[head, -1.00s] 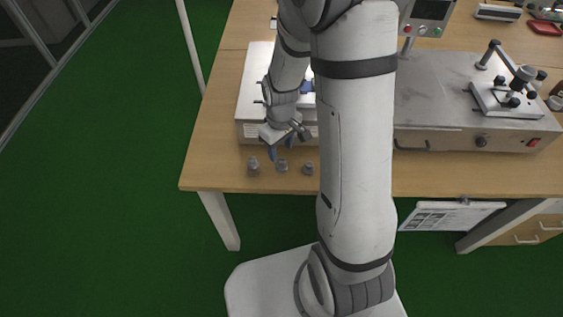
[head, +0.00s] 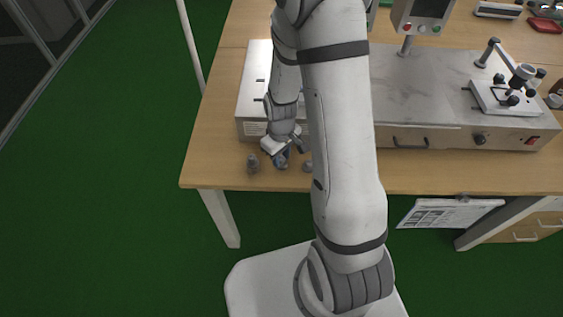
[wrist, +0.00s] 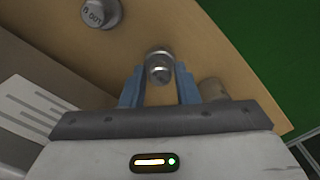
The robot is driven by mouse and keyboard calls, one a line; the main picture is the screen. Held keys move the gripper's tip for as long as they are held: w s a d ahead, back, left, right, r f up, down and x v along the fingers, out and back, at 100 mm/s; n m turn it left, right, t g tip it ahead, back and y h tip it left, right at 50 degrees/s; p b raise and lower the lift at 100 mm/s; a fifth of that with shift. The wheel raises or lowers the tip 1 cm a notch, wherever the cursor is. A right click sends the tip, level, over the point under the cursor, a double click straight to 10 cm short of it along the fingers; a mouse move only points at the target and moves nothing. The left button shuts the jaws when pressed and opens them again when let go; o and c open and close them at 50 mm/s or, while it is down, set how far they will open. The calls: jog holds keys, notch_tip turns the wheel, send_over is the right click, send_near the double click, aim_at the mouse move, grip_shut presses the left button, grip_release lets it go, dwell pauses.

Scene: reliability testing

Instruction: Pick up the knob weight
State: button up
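Several small grey metal knob weights stand in a row near the table's front left edge. In the head view, a left weight (head: 253,165) and a right weight (head: 308,166) flank my gripper (head: 282,160), which is down at the middle one and mostly hides it. In the wrist view, one knob weight (wrist: 159,66) lies between the blue fingertips of my gripper (wrist: 160,78), with a gap on each side. The gripper is open and holds nothing. A second weight (wrist: 101,13) shows at upper left. A third (wrist: 213,90) is partly hidden behind the right finger.
A metal-topped apparatus (head: 425,95) with a front panel stands behind the weights, close to my gripper. The wooden table (head: 220,150) is bare to the left of the weights, and its front edge is near. A control box with buttons (head: 422,18) stands further back.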

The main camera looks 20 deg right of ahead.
aim_at(281, 157)
grip_shut()
jog(key=shift+r, duration=0.1)
notch_tip(281, 157, up, 10)
dwell(0.6)
jog(key=shift+f+b, duration=2.9)
jog(key=shift+f, duration=0.7)
